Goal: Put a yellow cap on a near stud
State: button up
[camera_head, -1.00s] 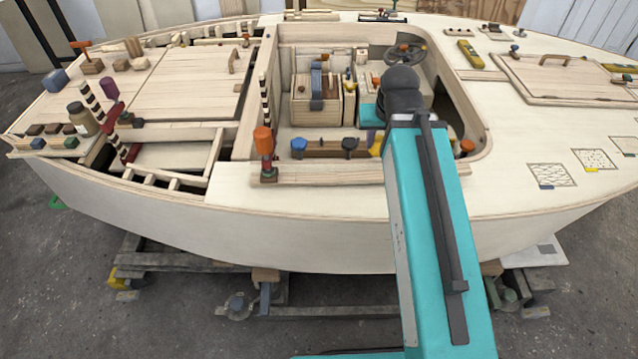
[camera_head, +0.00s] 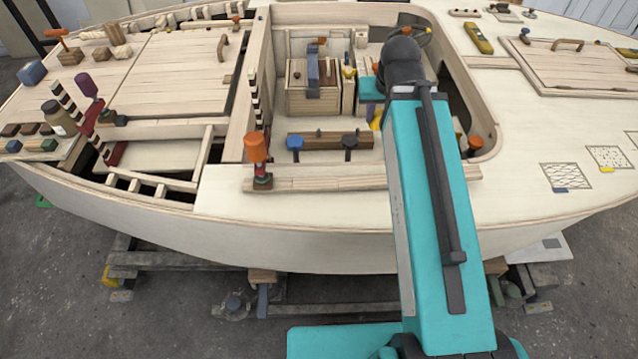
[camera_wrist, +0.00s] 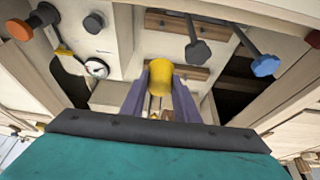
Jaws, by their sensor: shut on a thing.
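My gripper (camera_wrist: 160,100) is shut on a yellow cap (camera_wrist: 160,75), held between its two purple fingers in the wrist view. In the head view the yellow cap (camera_head: 376,120) shows partly behind my arm, over the cockpit and right of the wooden block (camera_head: 325,141). A blue-headed stud (camera_head: 295,143) and a black-headed stud (camera_head: 349,142) stand along that block. They also show in the wrist view, the blue one (camera_wrist: 265,66) at right and the black one (camera_wrist: 198,51) nearer the cap. I cannot tell which stud is bare.
An orange-topped post (camera_head: 257,147) stands on the near cockpit edge, and an orange knob (camera_head: 475,143) at its right corner. The wrist view shows a round gauge (camera_wrist: 96,68) and a dark knob (camera_wrist: 93,23) at left. A wooden box (camera_head: 312,90) stands farther inside the cockpit.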

jog(key=shift+w+a, duration=0.1)
jog(key=shift+a, duration=0.1)
jog(key=w+a+f+n+g+y+p, duration=0.25)
jog(key=w+a+f+n+p, duration=0.3)
jog(key=n, duration=0.45)
jog(key=w+a+f+n+g+y+p, duration=0.2)
jog(key=w+a+f+n+g+p, duration=0.15)
jog(key=f+n+p, duration=0.55)
jog(key=s+a+f+n+g+h+p, duration=0.2)
jog(key=a+f+n+p, duration=0.2)
jog(key=f+n, duration=0.5)
jog(key=shift+s+a+f+n+p, duration=0.35)
jog(key=shift+a+n, duration=0.25)
jog(key=shift+n, duration=0.3)
jog(key=shift+f, duration=0.1)
jog(key=shift+f+p, duration=1.35)
jog(key=shift+f, duration=1.6)
jog(key=shift+f, duration=0.1)
